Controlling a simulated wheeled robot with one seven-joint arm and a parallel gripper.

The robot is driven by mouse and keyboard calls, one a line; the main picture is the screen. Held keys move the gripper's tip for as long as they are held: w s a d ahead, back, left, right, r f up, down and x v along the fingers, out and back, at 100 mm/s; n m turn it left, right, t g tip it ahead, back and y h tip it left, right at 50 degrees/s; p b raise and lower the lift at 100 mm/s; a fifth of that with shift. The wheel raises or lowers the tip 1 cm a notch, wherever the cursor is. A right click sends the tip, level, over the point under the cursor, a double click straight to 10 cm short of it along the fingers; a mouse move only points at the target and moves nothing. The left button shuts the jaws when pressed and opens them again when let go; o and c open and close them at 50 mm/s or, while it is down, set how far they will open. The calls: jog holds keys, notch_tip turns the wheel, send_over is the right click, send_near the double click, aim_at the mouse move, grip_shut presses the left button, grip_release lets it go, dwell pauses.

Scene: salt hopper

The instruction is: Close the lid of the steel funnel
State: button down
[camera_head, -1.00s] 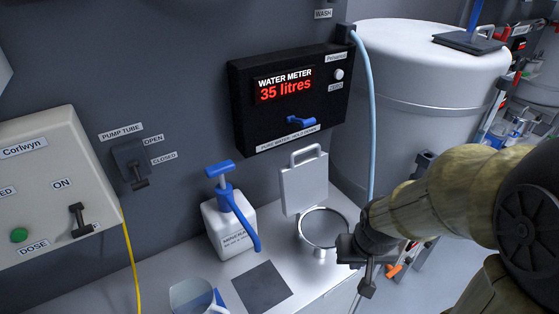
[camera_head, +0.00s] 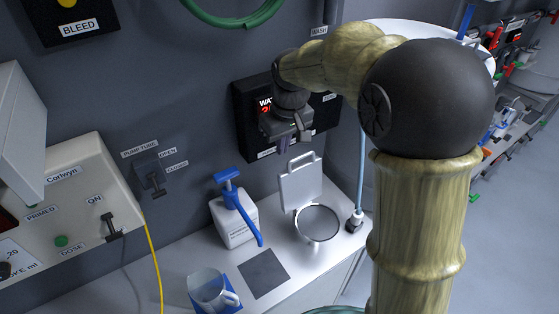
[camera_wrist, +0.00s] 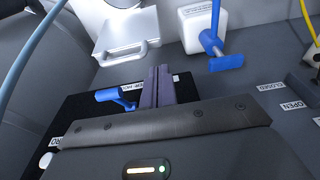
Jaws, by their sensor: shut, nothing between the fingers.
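My gripper (camera_head: 284,148) is up in front of the water meter, above and apart from the lid. In the wrist view its fingers (camera_wrist: 158,82) are together with nothing between them.
The water meter (camera_head: 243,122) with its blue lever (camera_wrist: 117,99) is close beside my gripper. A white pump bottle (camera_head: 236,224) with a blue top stands left of the funnel. A clear jug (camera_head: 207,290) and a dark mat (camera_head: 264,273) lie further forward. A pale blue hose (camera_head: 361,170) hangs at right.

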jog(key=shift+f, duration=0.15)
notch_tip(320, 180, down, 10)
jog(key=w+p, duration=0.1)
jog(key=p, duration=0.2)
jog(key=shift+w+a, duration=0.2)
jog(key=shift+a, duration=0.2)
